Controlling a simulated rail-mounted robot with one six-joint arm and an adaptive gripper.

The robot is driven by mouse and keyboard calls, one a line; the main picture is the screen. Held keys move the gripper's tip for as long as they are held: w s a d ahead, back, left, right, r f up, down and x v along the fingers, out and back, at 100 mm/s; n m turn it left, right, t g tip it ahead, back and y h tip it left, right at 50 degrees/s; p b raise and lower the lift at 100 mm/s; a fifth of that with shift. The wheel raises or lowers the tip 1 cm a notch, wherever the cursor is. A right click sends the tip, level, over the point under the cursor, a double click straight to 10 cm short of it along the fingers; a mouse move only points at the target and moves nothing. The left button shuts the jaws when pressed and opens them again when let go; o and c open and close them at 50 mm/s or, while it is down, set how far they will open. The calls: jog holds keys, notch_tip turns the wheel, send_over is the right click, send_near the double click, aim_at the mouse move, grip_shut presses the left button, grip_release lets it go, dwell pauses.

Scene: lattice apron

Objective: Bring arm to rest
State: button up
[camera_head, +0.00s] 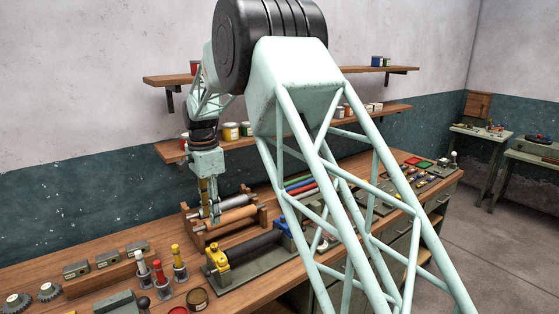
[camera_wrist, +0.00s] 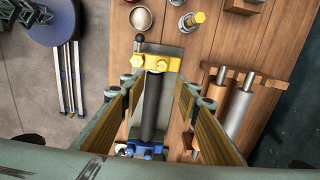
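My gripper (camera_head: 214,212) hangs from my lattice arm, pointing down above the workbench. In the wrist view its two tan-padded fingers (camera_wrist: 158,90) stand wide apart with nothing held between them. Below and between them lies a dark bar (camera_wrist: 152,108) in a grey-green fixture, with a yellow clamp (camera_wrist: 155,63) at one end and a blue clamp (camera_wrist: 143,150) at the other. The head view also shows the yellow clamp (camera_head: 217,257) and the blue clamp (camera_head: 282,229). My arm hides part of the bench behind it.
A wooden rack (camera_head: 262,213) with rollers stands behind the fixture. Several red- and yellow-topped posts (camera_head: 179,262) and an open tin (camera_head: 197,299) stand to the left. Two wall shelves (camera_head: 400,69) hold cans above the bench. Open floor (camera_head: 500,250) lies at the right.

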jog(key=s+d+r+n+t+b, duration=0.1)
jog(key=s+d+r+n+b, duration=0.1)
jog(key=s+d+r, duration=0.7)
jog(key=s+d+r+n+b, duration=0.1)
jog(key=s+d+r, duration=0.3)
jog(key=d, duration=0.8)
jog(key=s+d+r+n+t+b, duration=0.1)
jog(key=s+d+r+n+b, duration=0.1)
jog(key=s+d+r, duration=0.7)
jog(key=s+d+f+n+t+b, duration=0.15)
jog(key=s+d+f, duration=0.25)
jog(key=s+d, duration=0.95)
jog(key=s+d+f+n+b, duration=0.1)
jog(key=s+d+f, duration=0.1)
jog(key=s, duration=0.7)
jog(key=s+d+f+n+b, duration=0.1)
jog(key=s+d+f+n, duration=0.1)
jog(key=s+f, duration=0.3)
jog(key=s+d, duration=0.1)
jog(key=s, duration=0.2)
jog(key=shift+s, duration=0.4)
jog(key=shift+w+d+n+t, duration=0.1)
jog(key=shift+n+t, duration=0.15)
